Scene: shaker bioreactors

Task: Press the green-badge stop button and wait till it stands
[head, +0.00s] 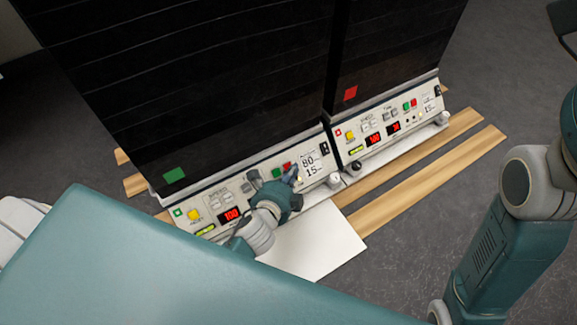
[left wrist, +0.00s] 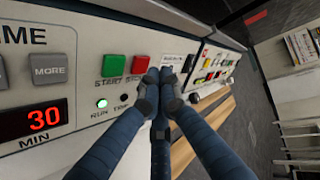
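The green-badge shaker is the left black unit in the head view, with its green badge (head: 174,175) low on the front. Its cream panel has a green START button (left wrist: 112,66) and a red STOP button (left wrist: 139,64); STOP also shows in the head view (head: 287,166). The green RUN light (left wrist: 101,103) is lit. The red display (left wrist: 37,120) reads 30 MIN. My left gripper (head: 292,180) is at this panel. In the left wrist view its fingers (left wrist: 164,76) are together and empty, overlapping STOP's lower right edge; contact cannot be told. My right gripper is out of view.
A red-badge shaker (head: 350,93) stands directly to the right with a similar panel (head: 390,125). Wooden planks (head: 430,185) and a white board (head: 315,245) lie in front on the grey floor. My right arm is at the right. White shelves (left wrist: 300,120) show in the wrist view.

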